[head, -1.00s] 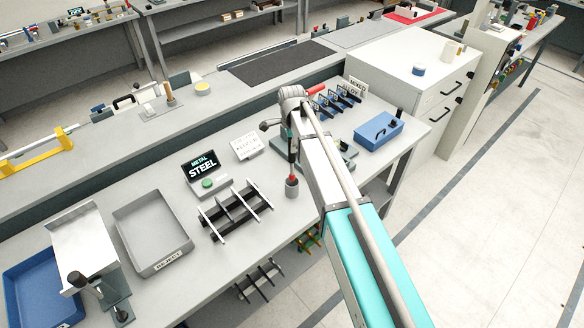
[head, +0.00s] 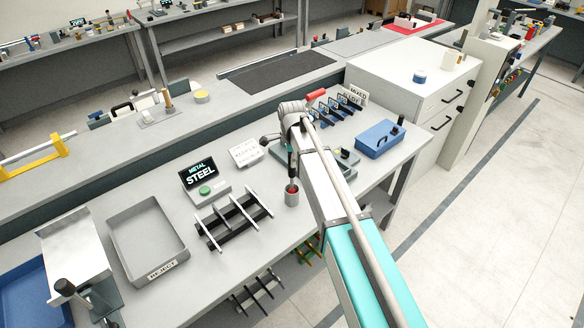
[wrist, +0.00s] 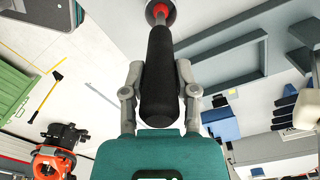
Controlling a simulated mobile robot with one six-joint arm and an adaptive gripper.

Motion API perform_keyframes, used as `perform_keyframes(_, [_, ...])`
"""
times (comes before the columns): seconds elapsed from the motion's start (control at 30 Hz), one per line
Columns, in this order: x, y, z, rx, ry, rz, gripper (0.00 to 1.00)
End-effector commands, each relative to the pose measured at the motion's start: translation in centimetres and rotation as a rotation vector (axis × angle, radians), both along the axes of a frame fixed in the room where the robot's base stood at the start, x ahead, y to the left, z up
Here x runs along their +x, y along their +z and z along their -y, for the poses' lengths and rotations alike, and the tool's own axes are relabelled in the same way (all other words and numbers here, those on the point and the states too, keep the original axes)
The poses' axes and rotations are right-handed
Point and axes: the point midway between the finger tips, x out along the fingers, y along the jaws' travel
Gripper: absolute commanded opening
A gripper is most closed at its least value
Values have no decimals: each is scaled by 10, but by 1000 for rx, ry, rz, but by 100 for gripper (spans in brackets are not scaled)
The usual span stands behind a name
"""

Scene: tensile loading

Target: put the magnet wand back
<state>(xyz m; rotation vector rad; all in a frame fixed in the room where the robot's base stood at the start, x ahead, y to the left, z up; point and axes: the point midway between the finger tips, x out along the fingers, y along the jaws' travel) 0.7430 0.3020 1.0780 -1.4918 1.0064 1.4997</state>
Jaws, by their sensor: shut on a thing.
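The magnet wand (wrist: 160,75) has a thick black handle and a red collar at its far end. My gripper (wrist: 159,70) is shut on the handle, one finger on each side. In the head view the wand (head: 291,166) hangs about upright below my gripper (head: 290,136). Its red part is at the mouth of a small grey cup (head: 292,199) on the bench. I cannot tell how deep the wand sits in the cup or whether it touches the bottom.
A rack with metal bars (head: 232,218) stands left of the cup, with a "STEEL" display (head: 199,173) behind it. A grey reject tray (head: 148,240) lies farther left. A blue box (head: 379,140) and another rack (head: 335,106) are to the right.

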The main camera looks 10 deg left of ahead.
Motion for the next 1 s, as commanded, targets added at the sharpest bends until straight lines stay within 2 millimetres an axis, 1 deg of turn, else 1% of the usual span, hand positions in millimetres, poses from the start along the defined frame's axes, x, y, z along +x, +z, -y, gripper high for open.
perform_keyframes(0.3, [0,-26,0,0,0,0,0])
perform_keyframes(0.43, [0,-34,0,0,0,0,0])
perform_keyframes(0.57, [0,-37,0,0,0,0,0])
perform_keyframes(0.87, [0,-36,0,0,0,0,0])
perform_keyframes(1.0, [0,-39,0,0,0,0,0])
